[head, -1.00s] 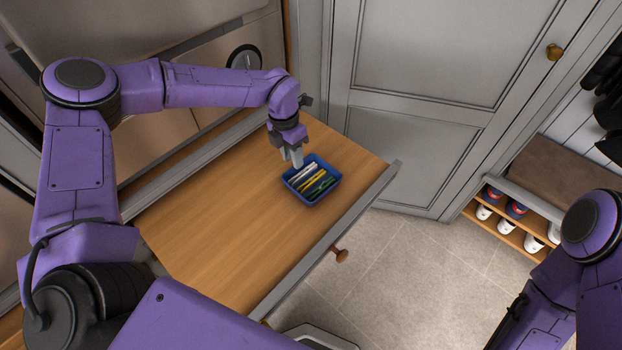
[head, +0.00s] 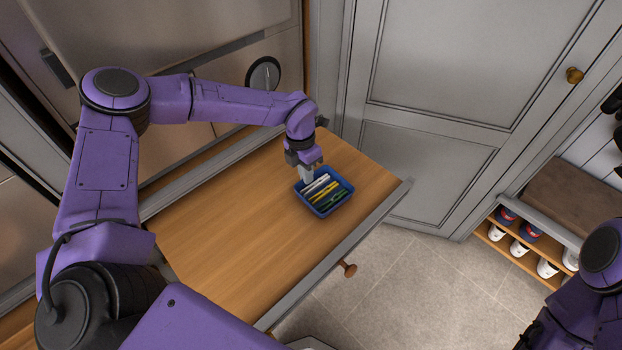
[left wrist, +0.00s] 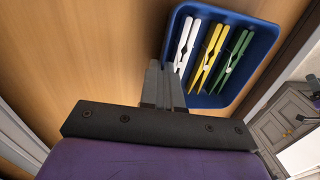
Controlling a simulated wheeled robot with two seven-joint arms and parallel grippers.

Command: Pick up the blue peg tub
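The blue peg tub (head: 343,203) sits on the wooden drawer surface near its far right end, holding white, yellow and green pegs. It also shows in the left wrist view (left wrist: 236,101). My left gripper (head: 308,178) points down at the tub's left rim, beside the white peg. In the left wrist view its fingers (left wrist: 162,82) are close together at the tub's wall and look shut on it. The exact contact is partly hidden by the fingers. The tub looks level, and I see no clear gap beneath it. My right arm is at the lower right; its fingers are not clear.
The pulled-out drawer (head: 230,235) has bare wood left of the tub. Its front has a brown knob (head: 348,269). A grey cabinet door (head: 440,100) stands close behind. A shoe bench (head: 575,200) with shoes is at the right, with open tiled floor before it.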

